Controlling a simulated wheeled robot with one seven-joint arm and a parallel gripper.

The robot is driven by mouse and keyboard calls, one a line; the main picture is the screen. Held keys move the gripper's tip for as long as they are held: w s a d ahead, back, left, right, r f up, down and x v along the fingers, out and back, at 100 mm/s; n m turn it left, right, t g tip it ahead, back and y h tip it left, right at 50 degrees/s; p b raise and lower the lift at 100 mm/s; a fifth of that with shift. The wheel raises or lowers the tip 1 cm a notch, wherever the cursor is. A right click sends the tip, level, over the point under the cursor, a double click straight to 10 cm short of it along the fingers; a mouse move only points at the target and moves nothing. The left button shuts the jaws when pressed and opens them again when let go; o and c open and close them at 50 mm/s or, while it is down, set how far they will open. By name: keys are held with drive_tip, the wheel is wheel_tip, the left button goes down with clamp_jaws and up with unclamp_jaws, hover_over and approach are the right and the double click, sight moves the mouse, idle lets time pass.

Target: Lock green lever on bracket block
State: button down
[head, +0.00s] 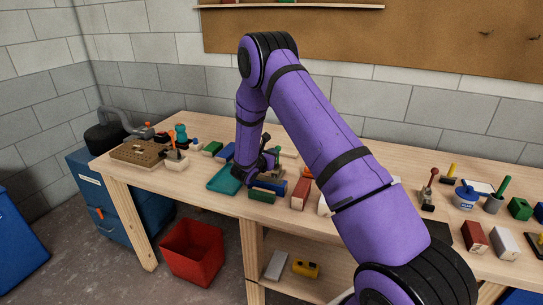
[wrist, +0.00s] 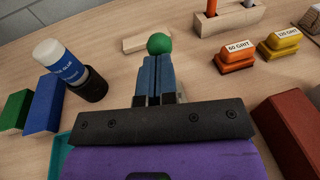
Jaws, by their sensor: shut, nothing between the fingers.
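A round green knob (wrist: 159,43), which looks like the end of the green lever, shows just beyond my fingertips in the wrist view. The bracket block and the rest of the lever are mostly hidden behind my fingers, so I cannot tell the lever's angle. My gripper (wrist: 158,62) is shut and empty, its blue fingers together and their tips close to the knob. I cannot tell whether they touch it. In the head view my dark gripper (head: 263,166) is low over the bench, right of a teal tray (head: 224,179), and its fingertips cannot be made out.
In the wrist view, a glue bottle (wrist: 60,65), a blue block (wrist: 42,107) and a green block (wrist: 15,110) are left. A pale wood strip (wrist: 147,41) lies behind. Orange (wrist: 234,57) and yellow (wrist: 279,45) sanding blocks and a red block (wrist: 290,135) are right.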

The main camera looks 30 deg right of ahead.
drive_tip(key=shift+w+d+r+g+y, duration=0.25)
drive_tip(key=shift+w+d+g+y, duration=0.1)
drive_tip(key=shift+y, duration=0.15)
drive_tip(key=w+d+n+g+y, duration=0.1)
drive_tip(key=w+d+g+y, duration=0.3)
drive_tip(key=d+y, duration=0.2)
drive_tip(key=shift+w+d+f, duration=0.15)
drive_tip(key=shift+w+f, duration=0.25)
drive_tip(key=shift+f, duration=0.05)
idle(0.6)
idle(0.4)
drive_tip(key=d+r+v, duration=0.1)
drive_tip(key=v, duration=1.2)
drive_tip(key=shift+w+a+r, duration=0.2)
drive_tip(key=shift+w+r, duration=0.1)
drive_tip(key=shift+r, duration=0.1)
